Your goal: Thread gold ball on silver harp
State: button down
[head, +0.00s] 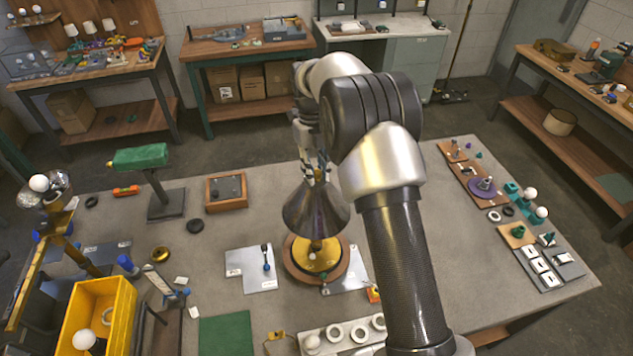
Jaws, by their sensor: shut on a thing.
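A lamp stands near the middle of the table, with a dark metallic cone shade (315,212) over a gold base (305,262) on a round wooden board (296,272). My gripper (319,176) points down at the top opening of the shade, its fingertips close to the rim. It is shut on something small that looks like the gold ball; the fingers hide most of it. The silver harp is hidden by the shade and my fingers, so I cannot tell whether the ball touches it.
A green-headed stand (141,158) and a wooden tray (226,191) stand to the left. A yellow bin (122,318) is at the front left. Grey plates (240,262) flank the lamp. Boards with small parts, including a purple disc (481,190), lie right.

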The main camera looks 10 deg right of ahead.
jog(key=shift+s+f+m+b, duration=0.2)
jog(key=shift+f+m+b, duration=0.25)
jog(key=shift+b, duration=2.4)
jog(key=shift+r, duration=0.1)
jog(key=c, duration=1.5)
grip_release()
jog(key=shift+w, duration=0.1)
jog(key=shift+o, duration=0.2)
jog(key=shift+r, duration=0.15)
jog(key=shift+r+n+p, duration=0.15)
jog(key=shift+n+p, duration=0.5)
jog(key=shift+n, duration=0.4)
jog(key=n, duration=0.4)
jog(key=shift+n+h+p, duration=0.4)
